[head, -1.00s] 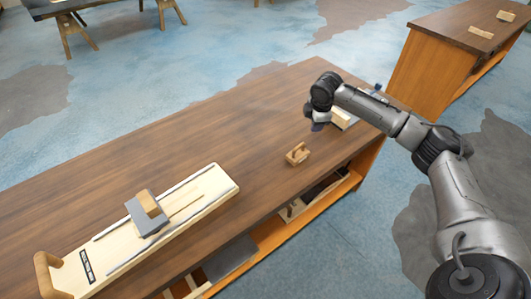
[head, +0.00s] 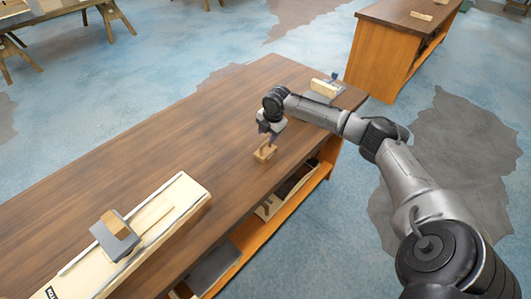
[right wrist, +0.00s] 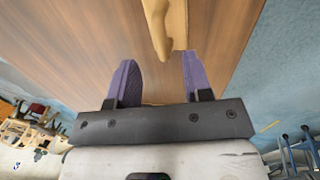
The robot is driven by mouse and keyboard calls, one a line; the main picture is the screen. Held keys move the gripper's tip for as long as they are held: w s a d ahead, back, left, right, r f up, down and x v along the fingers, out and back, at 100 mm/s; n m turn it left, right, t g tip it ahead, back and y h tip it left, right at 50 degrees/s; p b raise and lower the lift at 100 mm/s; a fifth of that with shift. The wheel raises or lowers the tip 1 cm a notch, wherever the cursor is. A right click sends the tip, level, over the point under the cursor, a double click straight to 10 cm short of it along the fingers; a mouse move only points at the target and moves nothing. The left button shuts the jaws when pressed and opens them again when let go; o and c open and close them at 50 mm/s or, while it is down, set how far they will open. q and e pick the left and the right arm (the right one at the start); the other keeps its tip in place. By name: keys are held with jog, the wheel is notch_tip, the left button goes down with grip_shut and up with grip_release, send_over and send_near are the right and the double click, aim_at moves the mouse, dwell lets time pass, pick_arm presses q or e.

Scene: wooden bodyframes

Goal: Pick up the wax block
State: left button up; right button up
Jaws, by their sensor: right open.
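A small tan block with a raised handle-like part (head: 264,153) sits on the workbench near its front edge. A pale yellow block (head: 323,88) stands by a grey metal piece at the bench's far right end. I cannot tell for certain which one is the wax block. My right gripper (head: 268,138) is open, just above the small tan block and partly covering it in the head view. In the right wrist view, its two purple fingers (right wrist: 158,65) are apart, and a tan wooden piece (right wrist: 165,28) lies ahead of them, nearer the right finger. My left gripper is not in view.
The brown workbench (head: 190,130) has wide clear room behind the gripper. A pale board with rails (head: 165,215) carries a grey and wooden block (head: 116,232) at the left. Shelves are open below the bench front. Another bench (head: 385,50) stands at the far right.

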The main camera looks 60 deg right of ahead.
aim_at(266, 142)
jog(key=shift+w+f, duration=0.1)
jog(key=shift+f, duration=0.5)
jog(key=shift+w+a+f+b, duration=0.15)
jog(key=shift+f+b, duration=0.15)
jog(key=shift+f, duration=0.55)
jog(key=shift+w+d+f+b, duration=0.15)
jog(key=shift+f+b, duration=0.1)
jog(key=shift+f, duration=0.65)
jog(key=shift+w+a+f+b, duration=0.15)
jog(key=shift+f+b, duration=0.15)
jog(key=shift+f, duration=0.55)
grip_shut()
